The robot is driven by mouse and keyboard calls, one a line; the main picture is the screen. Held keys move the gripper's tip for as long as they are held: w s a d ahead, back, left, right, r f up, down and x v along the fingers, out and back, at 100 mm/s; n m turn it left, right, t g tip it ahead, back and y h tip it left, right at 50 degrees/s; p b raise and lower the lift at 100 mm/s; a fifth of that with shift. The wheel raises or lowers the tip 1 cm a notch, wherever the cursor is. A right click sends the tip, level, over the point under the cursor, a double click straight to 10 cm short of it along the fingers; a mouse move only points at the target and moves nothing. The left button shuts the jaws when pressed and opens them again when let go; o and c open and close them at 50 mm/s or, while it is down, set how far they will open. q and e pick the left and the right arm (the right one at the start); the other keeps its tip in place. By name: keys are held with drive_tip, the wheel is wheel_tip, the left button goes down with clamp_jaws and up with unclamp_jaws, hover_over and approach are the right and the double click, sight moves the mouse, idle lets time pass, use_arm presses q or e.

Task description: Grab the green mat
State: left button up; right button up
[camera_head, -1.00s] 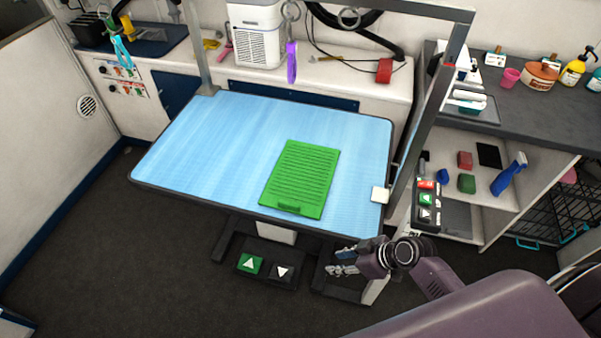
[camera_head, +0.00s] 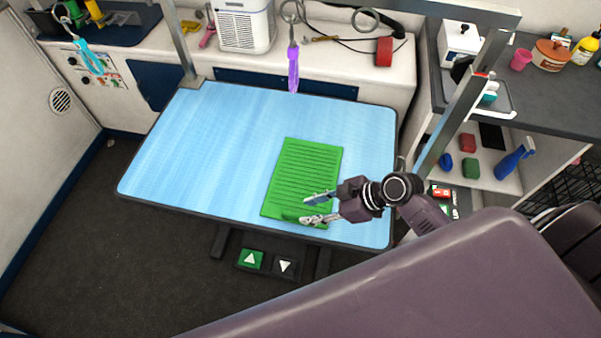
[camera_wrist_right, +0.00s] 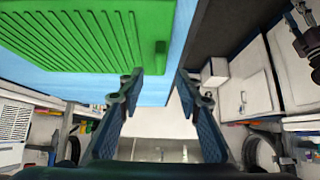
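The green mat (camera_head: 302,174) is a ribbed rectangle lying flat on the blue grooming table (camera_head: 215,150), toward the table's near right part. My right gripper (camera_head: 306,208) is over the mat's near right corner in the head view and hides part of its near edge. The right wrist view shows the mat (camera_wrist_right: 85,30) at the upper left and the gripper's two fingers (camera_wrist_right: 160,88) spread apart, with nothing between them. I cannot tell whether a finger touches the mat. My left gripper is in neither current view.
A metal frame post (camera_head: 465,100) rises at the table's right. A purple tool (camera_head: 293,68) hangs above the table's far edge. Shelves with a blue spray bottle (camera_head: 512,160) stand at the right. The left half of the tabletop is clear.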

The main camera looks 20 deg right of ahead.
sight(295, 214)
drive_tip(key=p+x, duration=0.1)
drive_tip(key=x, duration=0.2)
drive_tip(key=shift+s+a, duration=0.1)
drive_tip(key=shift+s, duration=0.05)
drive_tip(key=shift+p+x, duration=0.3)
drive_tip(key=shift+x, duration=0.8)
drive_tip(key=shift+w+f, duration=0.25)
drive_tip(key=shift+f, duration=0.1)
use_arm(q)
drive_tip(key=shift+s+d+r, duration=0.1)
drive_tip(key=shift+s+r, duration=0.35)
drive_tip(key=shift+s, duration=0.35)
drive_tip(key=shift+s+d+r, duration=0.1)
drive_tip(key=shift+s+r, duration=0.3)
drive_tip(key=shift+s, duration=0.4)
use_arm(e)
clamp_jaws()
